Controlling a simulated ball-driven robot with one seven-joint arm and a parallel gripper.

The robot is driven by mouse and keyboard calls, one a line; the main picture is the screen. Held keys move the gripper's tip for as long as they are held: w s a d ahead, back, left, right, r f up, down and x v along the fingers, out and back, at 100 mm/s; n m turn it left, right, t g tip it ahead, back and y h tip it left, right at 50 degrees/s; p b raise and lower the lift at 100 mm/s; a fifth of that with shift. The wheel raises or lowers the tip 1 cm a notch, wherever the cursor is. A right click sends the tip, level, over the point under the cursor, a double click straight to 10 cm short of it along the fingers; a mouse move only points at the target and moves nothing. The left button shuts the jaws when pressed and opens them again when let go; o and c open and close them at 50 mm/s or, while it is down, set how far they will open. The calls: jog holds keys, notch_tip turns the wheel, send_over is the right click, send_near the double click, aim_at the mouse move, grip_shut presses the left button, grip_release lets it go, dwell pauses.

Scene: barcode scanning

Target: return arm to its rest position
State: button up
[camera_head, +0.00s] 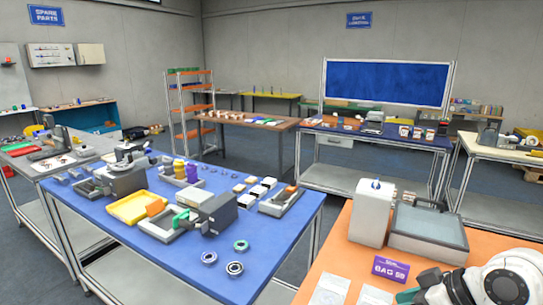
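White rounded parts with dark rings, which look like links of my arm, fill the bottom right corner in front of the orange table (343,240). I cannot make out any gripper fingers there, so whether my gripper is open or holds anything does not show. A small green piece (408,295) lies beside the arm's left end, partly cut off by the frame edge. A white upright device (372,212) and a grey box with a lighter top (428,228) stand on the orange table behind the arm.
A purple sign (390,269) and white sheets (329,290) lie left of the arm. A blue table (285,229) at left carries a yellow tray (133,207), grey fixtures and rings. Orange shelves (190,105) and a blue board (387,82) stand behind. Grey floor separates the tables.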

jog(key=s+a+f+m+g+h, duration=0.1)
jog(key=s+a+f+m, duration=0.15)
jog(key=s+f, duration=0.5)
jog(key=s+a+f+m+g+h, duration=0.1)
jog(key=s+a+f+m, duration=0.1)
jog(key=s+a+f, duration=0.5)
jog(key=s+d+f+m+g+h, duration=0.1)
jog(key=s+d+f+h, duration=0.1)
jog(key=s+d+f, duration=0.2)
jog(key=s+d+f+m+g+h, duration=0.1)
jog(key=s+d+f, duration=0.3)
jog(key=s, duration=0.7)
jog(key=shift+s+d+g+h, duration=0.2)
jog(key=shift+g+h, duration=0.2)
jog(key=shift+h, duration=0.3)
